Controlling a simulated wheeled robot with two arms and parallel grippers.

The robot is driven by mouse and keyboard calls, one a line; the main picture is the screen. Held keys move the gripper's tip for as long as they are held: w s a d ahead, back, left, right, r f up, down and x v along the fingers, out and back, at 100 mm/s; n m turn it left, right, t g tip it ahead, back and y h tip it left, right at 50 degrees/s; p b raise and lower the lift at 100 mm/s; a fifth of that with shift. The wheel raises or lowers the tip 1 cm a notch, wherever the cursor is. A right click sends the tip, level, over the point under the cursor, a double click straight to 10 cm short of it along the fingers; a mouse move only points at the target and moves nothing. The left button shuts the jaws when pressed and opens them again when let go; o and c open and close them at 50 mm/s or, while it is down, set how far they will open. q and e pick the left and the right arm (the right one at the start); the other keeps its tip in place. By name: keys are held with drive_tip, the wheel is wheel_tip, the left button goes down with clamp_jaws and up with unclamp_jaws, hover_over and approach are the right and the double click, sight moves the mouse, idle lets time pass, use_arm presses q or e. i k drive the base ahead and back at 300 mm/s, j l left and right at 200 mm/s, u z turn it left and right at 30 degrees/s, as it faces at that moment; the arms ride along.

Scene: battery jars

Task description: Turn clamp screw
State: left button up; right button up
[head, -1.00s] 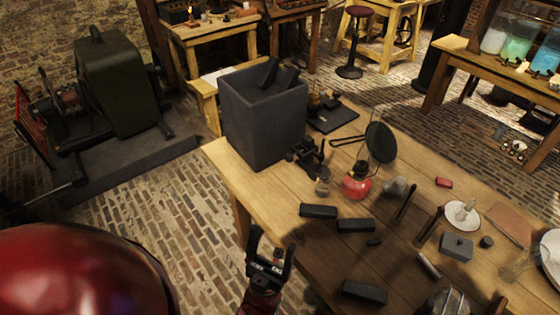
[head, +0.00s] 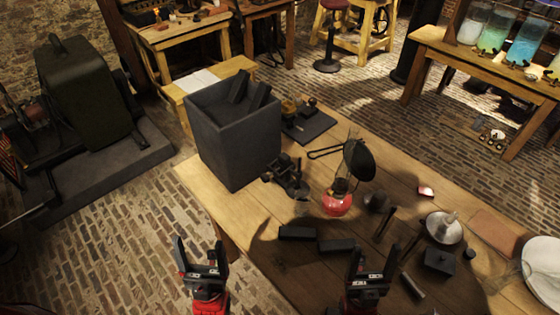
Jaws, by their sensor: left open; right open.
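A small dark metal device (head: 285,174), possibly the one with the clamp screw, stands on the table's left end beside the big grey box; its screw is too small to make out. My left gripper (head: 201,252) is open and empty, over the brick floor off the table's near edge, below and left of the device. My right gripper (head: 373,260) is open and empty, over the near part of the table, right of the device and well apart from it.
The grey box (head: 232,145) stands on the wooden table (head: 205,188). A red-based lamp (head: 337,203), a round black disc (head: 359,160), dark blocks (head: 297,233) and a small dark box (head: 440,259) crowd the tabletop.

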sight(265, 177)
drive_tip(key=k+j+u, duration=0.1)
drive_tip(key=j+u, duration=0.15)
drive_tip(key=j, duration=0.15)
drive_tip(key=k+j+u, duration=0.1)
drive_tip(key=j+u, duration=0.15)
drive_tip(key=j, duration=0.15)
drive_tip(key=j+u, duration=0.25)
drive_tip(key=j, duration=0.15)
drive_tip(key=k, duration=0.05)
